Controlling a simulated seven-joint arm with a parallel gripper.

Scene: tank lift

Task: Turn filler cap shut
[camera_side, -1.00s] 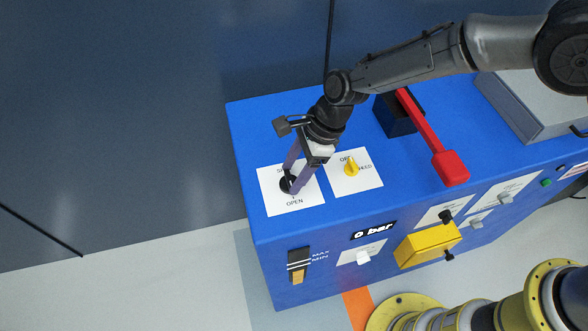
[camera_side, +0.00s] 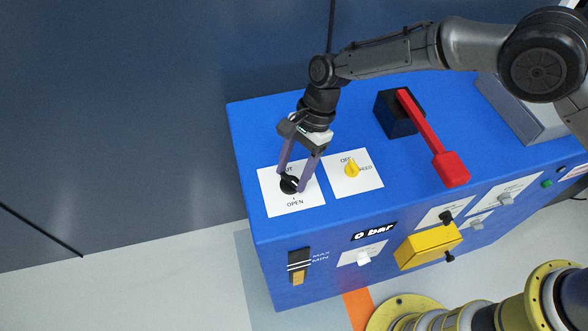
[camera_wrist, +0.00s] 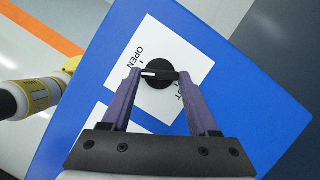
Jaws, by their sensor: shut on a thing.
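The filler cap (camera_side: 289,184) is a round black knob with a raised bar. It sits on a white plate (camera_side: 309,205) lettered OPEN at the near edge and, partly hidden, SHUT at the far edge. In the wrist view the cap (camera_wrist: 158,64) shows between my fingers, with a white mark on its bar. The bar lies across from finger to finger, and the mark is towards the left finger, on the side nearer OPEN. My gripper (camera_side: 293,182) points down from above, its two purple fingers shut on the ends of the bar. It also shows in the wrist view (camera_wrist: 158,76).
A yellow knob (camera_side: 351,169) stands on a white plate just right of the cap. Further right a red lever (camera_side: 430,140) rises from a dark block. A yellow box (camera_side: 428,246) and a level gauge (camera_side: 299,266) are on the front face. The blue top left of the cap is clear.

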